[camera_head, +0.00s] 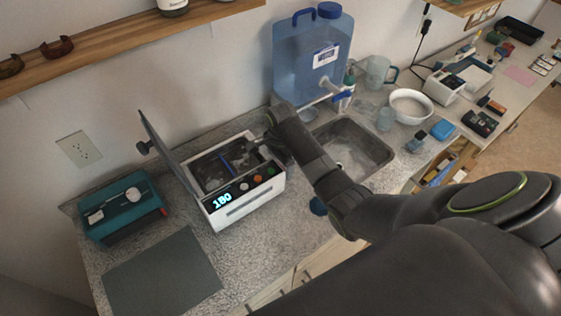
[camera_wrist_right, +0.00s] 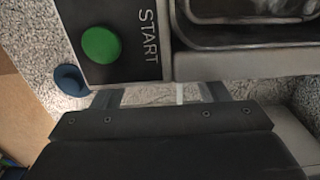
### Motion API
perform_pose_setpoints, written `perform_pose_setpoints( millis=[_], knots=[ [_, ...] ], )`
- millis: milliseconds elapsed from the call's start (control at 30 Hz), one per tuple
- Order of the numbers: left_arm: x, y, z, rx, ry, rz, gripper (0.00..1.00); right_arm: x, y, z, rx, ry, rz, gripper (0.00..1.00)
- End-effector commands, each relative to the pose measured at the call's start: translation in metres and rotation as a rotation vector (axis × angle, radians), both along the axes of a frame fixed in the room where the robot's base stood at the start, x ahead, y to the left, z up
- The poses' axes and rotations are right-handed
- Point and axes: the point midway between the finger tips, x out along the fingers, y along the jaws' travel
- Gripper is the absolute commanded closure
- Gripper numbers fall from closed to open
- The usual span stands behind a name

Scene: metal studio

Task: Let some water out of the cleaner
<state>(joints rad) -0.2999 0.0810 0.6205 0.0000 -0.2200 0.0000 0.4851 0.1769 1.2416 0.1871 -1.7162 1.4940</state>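The cleaner (camera_head: 240,207) is a white box on the speckled counter, its hinged lid (camera_head: 168,150) raised. Its tub (camera_head: 222,172) looks to hold liquid and some items, too small to tell. The front panel reads 180 beside several buttons; the green START button (camera_wrist_right: 101,45) also shows large in the right wrist view. My right gripper (camera_head: 280,152) is at the cleaner's right side. In the right wrist view its fingers (camera_wrist_right: 160,96) are spread apart beside the right wall, with a thin pale piece between them, not clearly identifiable. No drain valve is clearly visible. My left gripper is out of view.
A sink (camera_head: 372,143) lies right of the cleaner, with a blue water jug (camera_head: 300,62) behind. A small blue object (camera_head: 318,206) is near the counter's front edge. A teal box (camera_head: 120,215) and grey mat (camera_head: 165,275) are left. A white bowl (camera_head: 411,105) stands beyond the sink.

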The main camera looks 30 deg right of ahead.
Motion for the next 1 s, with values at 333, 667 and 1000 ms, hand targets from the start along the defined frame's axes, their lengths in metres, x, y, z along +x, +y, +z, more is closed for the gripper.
perform_pose_setpoints(
  millis=[333, 667, 1000],
  knots=[
    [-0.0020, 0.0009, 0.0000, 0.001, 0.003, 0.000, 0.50, 0.0001, -0.0003, 0.0001, 0.000, 0.000, 0.000, 0.74],
    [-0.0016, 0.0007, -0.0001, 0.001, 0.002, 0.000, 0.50, 0.0012, -0.0054, 0.0000, -0.001, 0.001, 0.191, 0.74],
    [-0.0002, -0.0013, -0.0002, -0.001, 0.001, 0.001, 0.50, 0.0029, -0.0090, 0.0000, -0.001, 0.001, 0.381, 0.74]
  ],
)
